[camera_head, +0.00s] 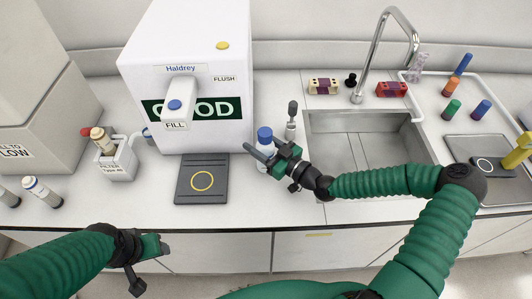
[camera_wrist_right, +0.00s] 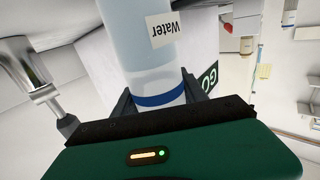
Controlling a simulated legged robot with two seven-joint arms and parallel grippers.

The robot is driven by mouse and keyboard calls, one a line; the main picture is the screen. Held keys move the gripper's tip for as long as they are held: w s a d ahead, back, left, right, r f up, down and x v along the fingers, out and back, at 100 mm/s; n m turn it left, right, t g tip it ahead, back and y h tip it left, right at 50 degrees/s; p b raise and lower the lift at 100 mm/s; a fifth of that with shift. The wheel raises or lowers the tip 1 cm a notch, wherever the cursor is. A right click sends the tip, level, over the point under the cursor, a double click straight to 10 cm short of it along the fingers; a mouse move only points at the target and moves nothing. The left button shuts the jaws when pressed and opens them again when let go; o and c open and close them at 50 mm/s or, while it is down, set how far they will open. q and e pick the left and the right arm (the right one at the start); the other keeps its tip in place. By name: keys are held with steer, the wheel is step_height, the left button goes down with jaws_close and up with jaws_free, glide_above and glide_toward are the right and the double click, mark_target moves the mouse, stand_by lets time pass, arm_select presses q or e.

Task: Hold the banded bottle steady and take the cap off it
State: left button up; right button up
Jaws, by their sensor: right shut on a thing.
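The banded bottle (camera_head: 263,166) stands on the counter left of the sink, with a blue cap (camera_head: 265,134) on top. My right gripper (camera_head: 264,153) is shut on it from the right, just below the cap. In the right wrist view the bottle (camera_wrist_right: 138,40) appears upside down, with a "Water" label and a blue band (camera_wrist_right: 160,99) between the two fingers of my right gripper (camera_wrist_right: 158,97). The cap is not clearly seen there. My left gripper (camera_head: 150,250) is low at the front left, away from the bottle; its jaw gap cannot be made out.
A white dispenser (camera_head: 220,90) stands behind and left of the bottle, with a dark pad (camera_head: 202,192) in front of it.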

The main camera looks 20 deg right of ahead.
mark_target(259, 135)
steer(key=shift+c, duration=0.8)
steer(key=shift+r, duration=0.1)
steer(key=shift+d+r, duration=0.2)
steer(key=shift+r, duration=0.35)
step_height(259, 135, up, 2)
steer(key=shift+r, duration=0.15)
steer(key=s+a+r+p, duration=0.1)
steer(key=s+p, duration=0.7)
steer(key=s, duration=0.8)
steer(key=shift+r, duration=0.25)
